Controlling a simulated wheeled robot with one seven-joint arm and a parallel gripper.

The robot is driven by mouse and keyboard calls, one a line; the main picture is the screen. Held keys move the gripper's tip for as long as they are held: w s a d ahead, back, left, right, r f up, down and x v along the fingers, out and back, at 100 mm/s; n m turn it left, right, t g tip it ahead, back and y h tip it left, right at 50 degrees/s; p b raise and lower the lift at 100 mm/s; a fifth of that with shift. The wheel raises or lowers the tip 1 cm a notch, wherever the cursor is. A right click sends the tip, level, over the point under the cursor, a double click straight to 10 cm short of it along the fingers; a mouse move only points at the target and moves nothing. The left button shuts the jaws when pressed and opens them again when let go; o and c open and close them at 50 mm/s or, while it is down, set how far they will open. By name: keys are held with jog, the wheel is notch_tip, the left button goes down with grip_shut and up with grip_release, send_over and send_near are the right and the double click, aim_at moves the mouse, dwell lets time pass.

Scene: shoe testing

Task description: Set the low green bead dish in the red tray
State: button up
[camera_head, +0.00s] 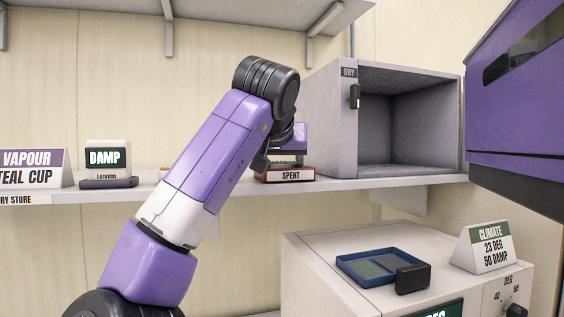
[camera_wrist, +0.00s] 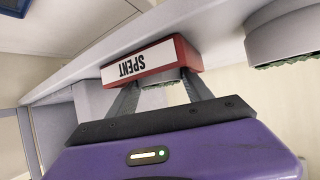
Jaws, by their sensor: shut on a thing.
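The red tray (camera_head: 287,174), labelled SPENT, stands on the shelf; it also shows upside down in the wrist view (camera_wrist: 188,54). My gripper (camera_wrist: 162,84) is at the tray, its fingers shut on a small grey dish (camera_wrist: 160,77). I cannot tell whether the dish touches the tray floor. In the head view my gripper (camera_head: 286,158) is directly over the tray, mostly behind my arm. Another round grey dish (camera_wrist: 284,32) with green beads stands beside the tray in the wrist view.
An open grey cabinet (camera_head: 405,120) marked DRY stands right of the tray. A DAMP block (camera_head: 108,158) and a teal cup sign (camera_head: 32,168) are left on the shelf. Below right, a pale CLIMATE unit (camera_head: 325,262) carries a blue tray (camera_head: 352,271) and a black block (camera_head: 412,279).

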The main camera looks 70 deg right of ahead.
jog(key=shift+f, duration=0.15)
jog(key=o, duration=1.5)
jog(key=shift+b+v, duration=0.95)
jog(key=shift+v, duration=3)
jog(key=shift+s, duration=0.1)
